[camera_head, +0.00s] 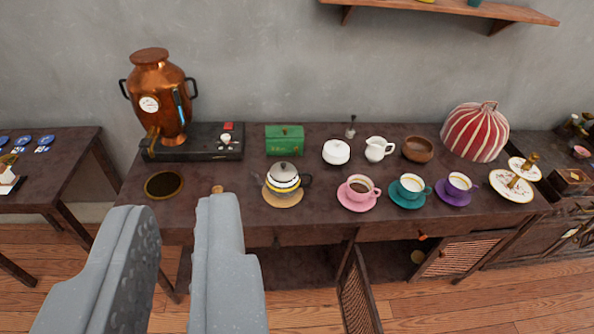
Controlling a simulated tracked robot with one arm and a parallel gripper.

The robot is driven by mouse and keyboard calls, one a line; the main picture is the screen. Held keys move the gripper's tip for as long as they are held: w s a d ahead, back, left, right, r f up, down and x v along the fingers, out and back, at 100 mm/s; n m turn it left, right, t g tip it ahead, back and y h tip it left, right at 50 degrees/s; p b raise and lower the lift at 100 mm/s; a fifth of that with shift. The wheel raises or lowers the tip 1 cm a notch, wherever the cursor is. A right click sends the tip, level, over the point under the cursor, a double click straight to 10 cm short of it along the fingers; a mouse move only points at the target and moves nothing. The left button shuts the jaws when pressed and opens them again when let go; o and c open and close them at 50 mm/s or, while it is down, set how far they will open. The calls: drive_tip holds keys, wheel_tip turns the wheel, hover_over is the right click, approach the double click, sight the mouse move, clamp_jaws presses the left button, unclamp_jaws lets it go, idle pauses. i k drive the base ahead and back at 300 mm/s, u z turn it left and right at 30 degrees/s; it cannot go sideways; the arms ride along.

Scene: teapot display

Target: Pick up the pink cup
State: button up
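The pink cup (358,188) holds a dark drink and stands upright on a pink saucer (352,207) on the dark wooden table. Its handle points right. My gripper (180,212) is at the lower left of the view, nearer the camera and left of the cup.
A teapot (283,180) on a round mat stands left of the cup. A teal cup (411,184) and a purple-saucered cup (459,184) stand to its right. Behind are a green box (285,140), a white lidded bowl (336,152) and a white jug (377,149).

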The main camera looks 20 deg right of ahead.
sight(359, 187)
drive_tip(key=u, duration=0.35)
drive_tip(key=i, duration=1.35)
drive_tip(key=z, duration=0.65)
drive_tip(key=i, duration=0.7)
drive_tip(key=z, duration=0.55)
drive_tip(key=k, duration=0.85)
drive_tip(key=z, duration=0.15)
drive_tip(key=i, duration=0.85)
drive_tip(key=u, duration=0.1)
